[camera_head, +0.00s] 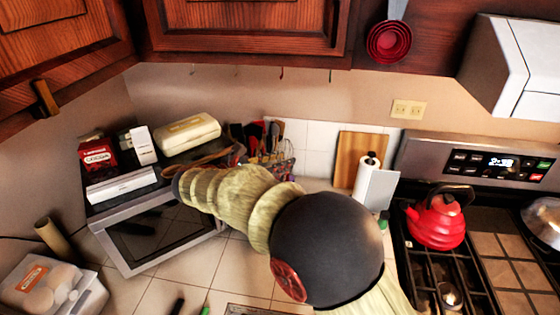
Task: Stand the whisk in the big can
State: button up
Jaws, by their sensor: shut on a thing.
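My arm reaches from the lower right toward the back left corner of the counter. Its far end stops over the microwave front, and my gripper's fingers do not show there. I cannot make out what, if anything, is in them. A cluster of upright utensils (256,134) with dark, red and wooden heads stands against the back wall, just beyond the arm. Its lower part is hidden by the arm. I cannot pick out the whisk or the big can with certainty; either may be hidden behind my arm.
A microwave (118,262) carries boxes and a cream case (187,134). A red kettle (437,224) sits on the stove. Wall cabinets (245,28) hang above. Tiled counter shows below the arm.

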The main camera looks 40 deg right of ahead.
jog(key=shift+a+f+b, duration=0.15)
jog(key=shift+f+b, duration=0.3)
jog(key=shift+f, duration=1.2)
jog(key=shift+a+f+b, duration=0.15)
jog(key=shift+f+b, duration=0.35)
jog(key=shift+f, duration=1.2)
jog(key=shift+a+f+b, duration=0.15)
jog(key=shift+f+b, duration=0.3)
jog(key=shift+f, duration=1.2)
jog(key=o, duration=1.2)
jog(key=shift+c, duration=0.2)
jog(key=shift+o, duration=0.6)
jog(key=v, duration=1.2)
